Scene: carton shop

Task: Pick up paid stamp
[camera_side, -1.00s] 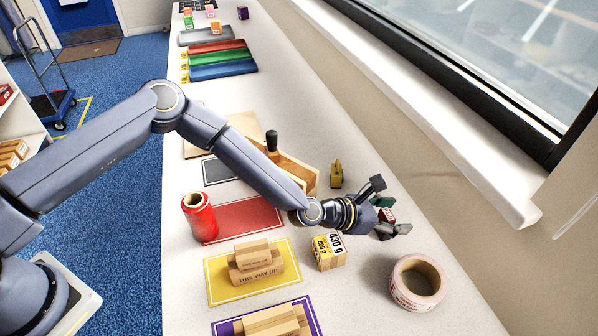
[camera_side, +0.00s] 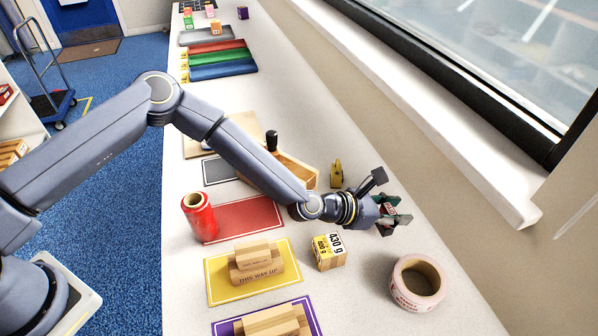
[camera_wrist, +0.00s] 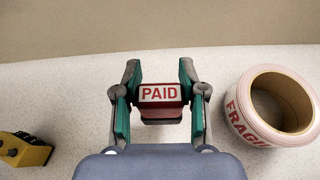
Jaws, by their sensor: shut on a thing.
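The paid stamp (camera_wrist: 160,94) is a small red block with a white label reading PAID. In the wrist view it sits between the two green-padded fingers of my gripper (camera_wrist: 160,100), which are shut on it. In the side view my gripper (camera_side: 392,212) is at the right part of the counter, near the window side. There the stamp is mostly hidden by the fingers. I cannot tell whether the stamp touches the counter.
A tape roll reading FRAGILE (camera_wrist: 270,105) lies right of my gripper, also in the side view (camera_side: 418,284). A yellow-and-black item (camera_wrist: 22,150) is at left. A 430 g box (camera_side: 328,252), a THIS WAY UP stamp (camera_side: 256,264) and a red roll (camera_side: 199,215) stand nearby.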

